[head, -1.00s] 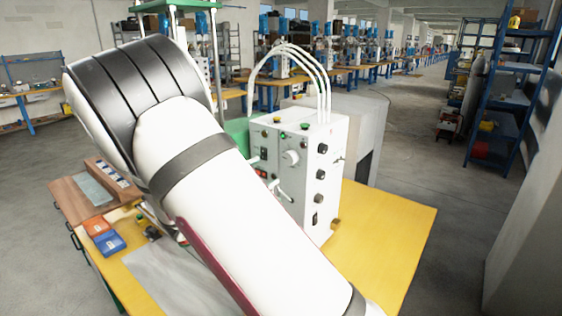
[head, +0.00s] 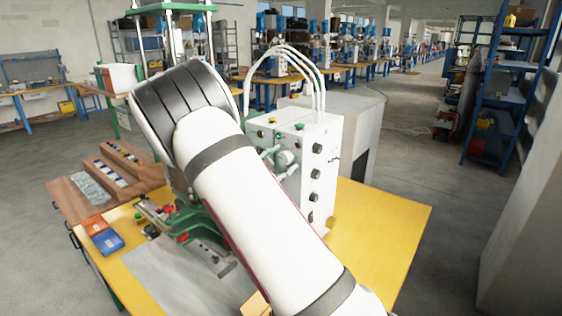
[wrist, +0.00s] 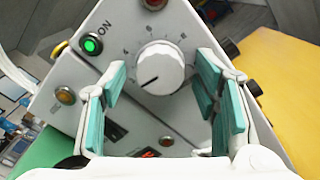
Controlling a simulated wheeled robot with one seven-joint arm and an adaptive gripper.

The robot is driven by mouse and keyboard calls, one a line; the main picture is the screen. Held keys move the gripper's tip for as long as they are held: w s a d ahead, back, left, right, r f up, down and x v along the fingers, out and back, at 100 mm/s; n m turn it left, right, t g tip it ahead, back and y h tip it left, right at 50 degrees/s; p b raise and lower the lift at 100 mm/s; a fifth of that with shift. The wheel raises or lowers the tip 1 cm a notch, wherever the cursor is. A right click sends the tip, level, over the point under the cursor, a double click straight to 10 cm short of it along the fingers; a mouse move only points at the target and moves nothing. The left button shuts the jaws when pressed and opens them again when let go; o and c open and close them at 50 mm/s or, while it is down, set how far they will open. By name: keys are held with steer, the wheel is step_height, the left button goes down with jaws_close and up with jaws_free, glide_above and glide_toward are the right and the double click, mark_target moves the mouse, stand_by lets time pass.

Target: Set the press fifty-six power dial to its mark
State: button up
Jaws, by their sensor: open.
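The power dial (wrist: 160,68) is a round white knob with a dark pointer line on the control box's sloping front panel. In the wrist view its line points to the lower left, and a numbered scale is printed around it. I cannot tell which scale mark is the set one. My gripper (wrist: 163,82) is open, with one teal-padded finger on each side of the dial and gaps showing between pads and knob. In the head view my gripper (head: 279,160) is at the front of the white control box (head: 318,200), partly covering the dial.
A lit green button (wrist: 91,45) marked ON, a red lamp (wrist: 154,4) and an amber lamp (wrist: 65,95) sit near the dial. Black knobs (head: 315,172) line the box's side. The yellow table (head: 385,225) is clear at right. Blue and orange boxes (head: 107,241) lie at left.

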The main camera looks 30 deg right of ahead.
steer(key=c, duration=1.1)
steer(key=shift+n, duration=0.4)
steer(key=n, duration=0.4)
steer(key=shift+s+n+p, duration=0.1)
steer(key=shift+n+p, duration=0.25)
steer(key=shift+n, duration=0.05)
steer(key=n, duration=0.5)
steer(key=o, duration=1.1)
